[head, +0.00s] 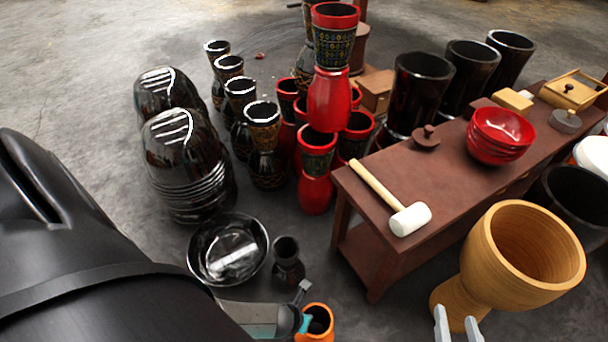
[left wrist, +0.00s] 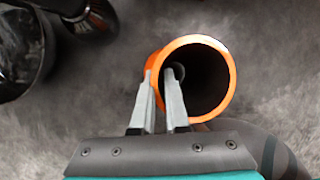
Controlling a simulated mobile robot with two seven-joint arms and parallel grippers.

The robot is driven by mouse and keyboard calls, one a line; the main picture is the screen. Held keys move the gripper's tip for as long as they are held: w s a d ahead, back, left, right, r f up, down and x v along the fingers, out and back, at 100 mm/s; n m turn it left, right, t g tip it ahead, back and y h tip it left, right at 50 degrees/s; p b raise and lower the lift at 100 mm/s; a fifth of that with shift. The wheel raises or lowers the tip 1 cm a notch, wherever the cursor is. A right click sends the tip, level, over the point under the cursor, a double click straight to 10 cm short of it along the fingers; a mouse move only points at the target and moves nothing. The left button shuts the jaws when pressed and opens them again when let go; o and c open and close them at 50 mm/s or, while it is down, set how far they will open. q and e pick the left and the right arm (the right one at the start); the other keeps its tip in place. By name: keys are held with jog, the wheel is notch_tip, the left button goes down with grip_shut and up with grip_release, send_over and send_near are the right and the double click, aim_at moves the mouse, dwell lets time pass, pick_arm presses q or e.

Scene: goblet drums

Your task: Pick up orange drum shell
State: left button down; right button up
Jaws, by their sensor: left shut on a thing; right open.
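The orange drum shell (head: 327,337) is at the bottom centre of the head view, a hollow tube with an orange rim and dark inside. In the left wrist view its round mouth (left wrist: 232,80) faces the camera. My left gripper (left wrist: 160,76) is shut on the left part of its wall, one finger outside and one inside the mouth. In the head view the left gripper (head: 303,293) is small and partly hidden. My right gripper (head: 457,320) is open and empty at the bottom edge, in front of the large tan wooden drum (head: 490,270).
A dark red bench (head: 400,245) holds a white-headed mallet (head: 409,219) and red bowls (head: 500,134). A black basin (head: 200,240) and small dark drum (head: 288,262) stand near the left gripper. Black and red drums crowd behind. Bare floor lies at upper left.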

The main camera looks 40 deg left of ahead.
pick_arm(q)
jog(key=shift+w+r+p, duration=0.1)
jog(key=shift+r+p, duration=0.3)
jog(key=shift+r, duration=0.2)
notch_tip(320, 180, up, 5)
jog(key=p, duration=0.4)
pick_arm(e)
jog(key=s+d+f+g+h, duration=0.1)
jog(key=s+d+g+h, duration=0.35)
jog(key=d+g, duration=0.3)
pick_arm(q)
notch_tip(320, 180, up, 11)
jog(key=p, duration=0.9)
pick_arm(e)
jog(key=s+d+f+g, duration=0.1)
jog(key=s+f, duration=0.3)
jog(key=f, duration=0.5)
jog(key=s+d+f+g, duration=0.1)
jog(key=s+d+f, duration=0.2)
jog(key=f, duration=0.6)
jog(key=shift+s+d+f, duration=0.15)
jog(key=shift+s, duration=0.35)
pick_arm(q)
jog(key=shift+r, duration=0.1)
